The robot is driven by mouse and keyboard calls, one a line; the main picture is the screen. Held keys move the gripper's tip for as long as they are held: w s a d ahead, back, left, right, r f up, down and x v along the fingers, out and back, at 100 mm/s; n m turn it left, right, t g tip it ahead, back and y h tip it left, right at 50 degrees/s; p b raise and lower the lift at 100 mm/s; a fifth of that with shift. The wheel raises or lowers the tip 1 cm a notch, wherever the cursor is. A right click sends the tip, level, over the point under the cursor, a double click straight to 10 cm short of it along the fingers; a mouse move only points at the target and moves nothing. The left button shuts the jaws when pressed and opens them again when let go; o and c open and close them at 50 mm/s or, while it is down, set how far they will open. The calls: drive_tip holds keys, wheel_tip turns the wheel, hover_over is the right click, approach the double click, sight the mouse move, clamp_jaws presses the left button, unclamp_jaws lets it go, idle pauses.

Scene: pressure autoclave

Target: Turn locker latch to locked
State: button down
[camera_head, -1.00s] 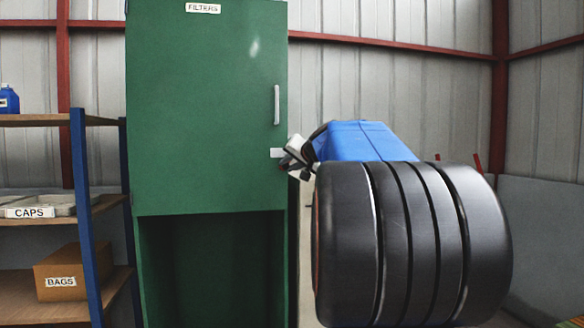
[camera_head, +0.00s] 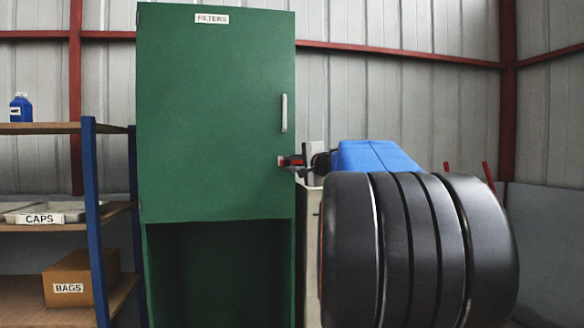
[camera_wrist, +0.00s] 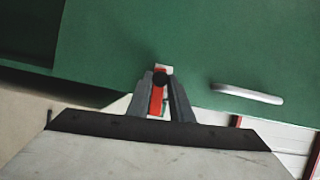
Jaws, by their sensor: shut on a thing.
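The green locker (camera_head: 215,120), labelled FILTERS, stands left of centre in the head view with its upper door flush and closed. The latch (camera_head: 282,161) is at the door's right edge, below the silver handle. In the wrist view the latch (camera_wrist: 157,98) shows as a red piece with a white end and a dark round pivot. My gripper (camera_head: 292,161) reaches it from the right. In the wrist view my gripper (camera_wrist: 162,95) has its two grey fingers on either side of the red piece, shut on it. The fingers hide part of the latch.
The silver door handle (camera_head: 284,113) is above the latch and also shows in the wrist view (camera_wrist: 248,94). A blue-framed shelf (camera_head: 90,200) at left holds a CAPS tray (camera_head: 40,214), a BAGS box (camera_head: 75,278) and a blue bottle (camera_head: 20,107). The locker's lower bay is open.

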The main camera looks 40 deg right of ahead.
drive_tip(key=shift+r+m, duration=0.2)
drive_tip(key=shift+m, duration=0.3)
drive_tip(key=c, duration=1.6)
unclamp_jaws()
drive_tip(key=shift+s, duration=0.1)
drive_tip(key=s+a, duration=0.1)
drive_tip(key=s, duration=1)
drive_tip(key=s+a, duration=0.1)
drive_tip(key=s, duration=0.5)
drive_tip(key=shift+a, duration=0.35)
